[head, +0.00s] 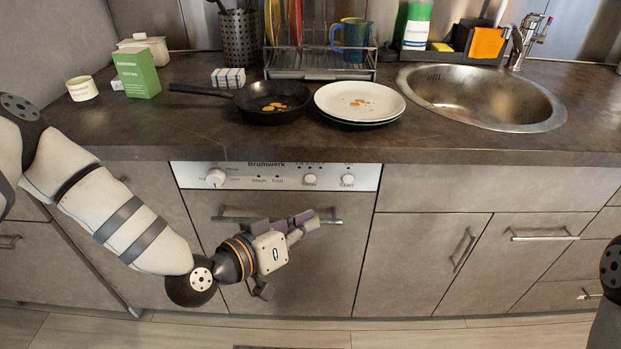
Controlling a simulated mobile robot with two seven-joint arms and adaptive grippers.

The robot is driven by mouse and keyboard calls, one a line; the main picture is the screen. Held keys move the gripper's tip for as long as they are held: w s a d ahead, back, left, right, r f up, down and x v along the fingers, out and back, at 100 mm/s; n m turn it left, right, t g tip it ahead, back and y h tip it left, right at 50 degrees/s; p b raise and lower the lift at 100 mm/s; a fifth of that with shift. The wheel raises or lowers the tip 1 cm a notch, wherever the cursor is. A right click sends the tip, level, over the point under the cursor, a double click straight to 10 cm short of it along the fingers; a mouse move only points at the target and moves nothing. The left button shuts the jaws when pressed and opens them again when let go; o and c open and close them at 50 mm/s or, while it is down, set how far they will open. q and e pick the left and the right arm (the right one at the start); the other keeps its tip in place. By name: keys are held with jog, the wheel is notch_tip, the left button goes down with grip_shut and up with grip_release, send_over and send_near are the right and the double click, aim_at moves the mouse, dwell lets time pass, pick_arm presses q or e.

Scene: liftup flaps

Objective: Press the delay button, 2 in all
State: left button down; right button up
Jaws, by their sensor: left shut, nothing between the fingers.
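The dishwasher control panel (276,177) is a light strip under the counter edge, marked "Brumwerk". It has a round knob (216,177) at the left and two buttons at the right: one button (310,180), and another button (348,180) labelled Start. The label above the first is too small to read, so I cannot tell surely which is the delay button. My left gripper (309,221) is shut and empty, in front of the dishwasher door, below the panel and near the door handle (330,221). My right gripper is out of view; only part of that arm shows at the right edge.
The counter (420,145) overhangs the panel. On it are a black pan (272,115), stacked plates (358,102), a dish rack (318,66), a green box (137,73) and a sink (482,97). The space before the right cabinets (430,250) is free.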

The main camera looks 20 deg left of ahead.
aim_at(310, 179)
pick_arm(q)
jog(key=w, duration=0.2)
jog(key=w+a+b, duration=0.1)
jog(key=w, duration=0.2)
jog(key=w+a, duration=0.1)
jog(key=w, duration=0.1)
jog(key=shift+w+a+f+b, duration=0.1)
jog(key=shift+w+b, duration=0.1)
jog(key=shift+b, duration=0.2)
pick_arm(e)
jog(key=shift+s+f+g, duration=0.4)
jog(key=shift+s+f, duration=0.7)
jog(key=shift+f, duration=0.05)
pick_arm(q)
jog(key=shift+w, duration=0.1)
jog(key=shift+w+a, duration=0.1)
jog(key=shift+w, duration=0.25)
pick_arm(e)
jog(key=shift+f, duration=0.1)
